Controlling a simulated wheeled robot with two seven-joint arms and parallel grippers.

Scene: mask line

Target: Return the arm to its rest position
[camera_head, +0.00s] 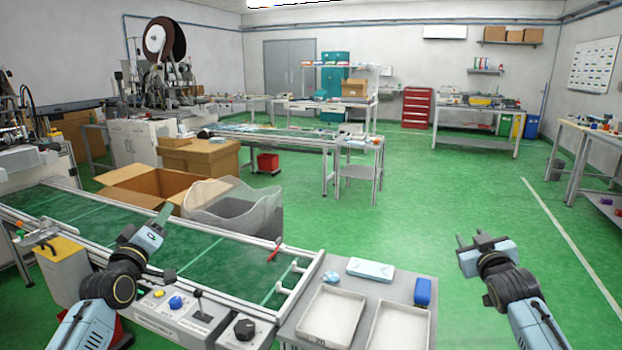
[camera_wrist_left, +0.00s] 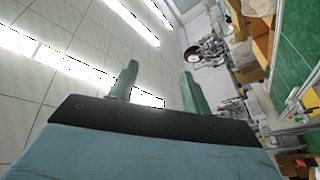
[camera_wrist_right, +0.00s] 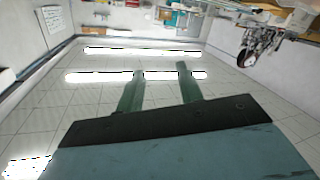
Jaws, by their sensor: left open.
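My left gripper (camera_head: 150,222) is raised above the near part of the green conveyor, pointing up and away. In the left wrist view its two fingers (camera_wrist_left: 158,85) stand apart with nothing between them. My right gripper (camera_head: 477,241) is raised over the floor to the right of the grey side table. In the right wrist view its fingers (camera_wrist_right: 158,90) are apart and empty, with the ceiling behind them.
The conveyor (camera_head: 70,205) has a control panel (camera_head: 190,312) at its near edge. The side table holds two white trays (camera_head: 331,314) (camera_head: 398,328), a light blue pack (camera_head: 371,269) and a blue box (camera_head: 423,291). A cardboard box (camera_head: 150,186) and a bagged bin (camera_head: 235,212) stand behind the conveyor. Open green floor lies right.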

